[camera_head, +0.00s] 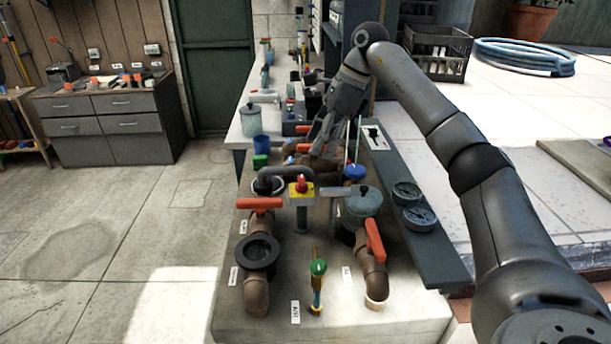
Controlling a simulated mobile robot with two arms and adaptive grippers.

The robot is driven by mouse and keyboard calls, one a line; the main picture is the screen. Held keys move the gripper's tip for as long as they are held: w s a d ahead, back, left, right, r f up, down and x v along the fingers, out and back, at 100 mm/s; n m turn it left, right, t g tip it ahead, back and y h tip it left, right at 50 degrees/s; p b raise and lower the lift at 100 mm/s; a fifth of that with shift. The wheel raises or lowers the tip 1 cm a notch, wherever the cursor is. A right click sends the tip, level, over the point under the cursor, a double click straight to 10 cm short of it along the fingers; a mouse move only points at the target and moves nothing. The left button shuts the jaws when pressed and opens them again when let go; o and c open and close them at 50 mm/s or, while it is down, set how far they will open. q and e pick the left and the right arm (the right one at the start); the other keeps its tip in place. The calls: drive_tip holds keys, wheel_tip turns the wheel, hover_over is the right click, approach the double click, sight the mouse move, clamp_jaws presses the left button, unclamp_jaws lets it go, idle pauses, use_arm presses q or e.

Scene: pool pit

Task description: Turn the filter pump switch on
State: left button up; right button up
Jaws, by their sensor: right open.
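My right gripper (323,140) is open, its fingers pointing down over the far part of the pipework on the bench. A small white plate with a dark switch-like part (375,136) sits on the dark grey panel, a little to the right of the gripper. A yellow box with a red knob (301,187) stands on a grey post nearer to me. I cannot tell which of these is the filter pump switch, as no label is readable. The gripper appears apart from both. My left gripper is not in view.
The bench (330,325) carries brown pipes, orange-handled valves (259,204), a green-topped valve (318,267) and a lidded grey pot (363,202). Two gauges (407,193) sit on the right panel. A black crate (437,52) and a coiled blue hose (525,56) stand behind. The left floor is clear.

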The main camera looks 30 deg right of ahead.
sight(302, 179)
drive_tip(key=p+x, duration=0.1)
drive_tip(key=x, duration=0.9)
drive_tip(key=shift+a+f+p, duration=0.2)
drive_tip(key=shift+a+p, duration=0.05)
drive_tip(key=shift+p, duration=0.05)
drive_tip(key=shift+c, duration=0.2)
drive_tip(key=c, duration=0.7)
